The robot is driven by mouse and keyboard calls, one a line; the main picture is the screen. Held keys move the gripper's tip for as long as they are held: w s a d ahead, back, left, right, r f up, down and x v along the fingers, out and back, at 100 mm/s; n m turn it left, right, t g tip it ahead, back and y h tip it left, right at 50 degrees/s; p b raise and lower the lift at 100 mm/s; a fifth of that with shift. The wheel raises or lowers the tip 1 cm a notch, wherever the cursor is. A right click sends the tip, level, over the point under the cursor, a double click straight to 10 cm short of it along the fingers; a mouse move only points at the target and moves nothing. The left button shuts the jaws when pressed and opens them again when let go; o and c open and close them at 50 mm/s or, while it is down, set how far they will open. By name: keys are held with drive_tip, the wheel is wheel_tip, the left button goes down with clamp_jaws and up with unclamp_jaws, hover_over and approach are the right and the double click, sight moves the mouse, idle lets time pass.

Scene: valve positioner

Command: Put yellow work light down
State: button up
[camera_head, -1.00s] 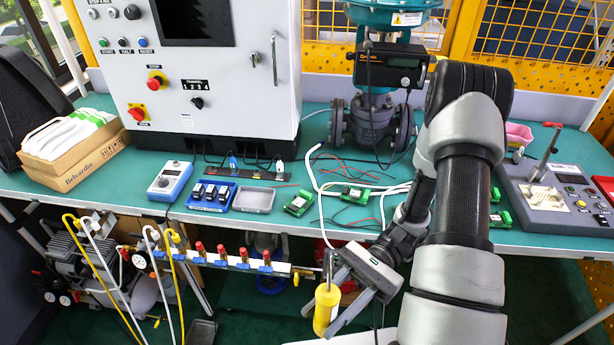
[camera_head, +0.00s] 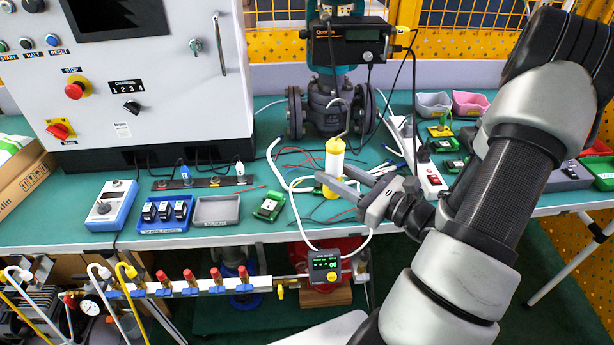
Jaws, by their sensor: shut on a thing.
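The yellow work light (camera_head: 334,166) has a yellow and white body with a metal hook on top. My gripper (camera_head: 338,182) is shut on it, one finger on each side, and holds it upright. In the picture it lies over the front part of the green workbench top (camera_head: 262,235), in front of the grey valve body. I cannot tell whether its lower end touches the bench or hangs just above it.
Green circuit boards (camera_head: 269,207), a grey tray (camera_head: 216,210), a blue tray (camera_head: 166,213) and a blue-white meter (camera_head: 111,206) stand to the left. The valve (camera_head: 328,108) stands behind, with cables around. A white power strip (camera_head: 430,178) lies to the right.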

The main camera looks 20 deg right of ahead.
sight(333, 195)
drive_tip(key=shift+f+b, duration=0.75)
drive_tip(key=shift+f, duration=2.55)
drive_tip(key=shift+f, duration=0.1)
drive_tip(key=o, duration=1.2)
drive_tip(key=p+v, duration=0.1)
drive_tip(key=v, duration=1.1)
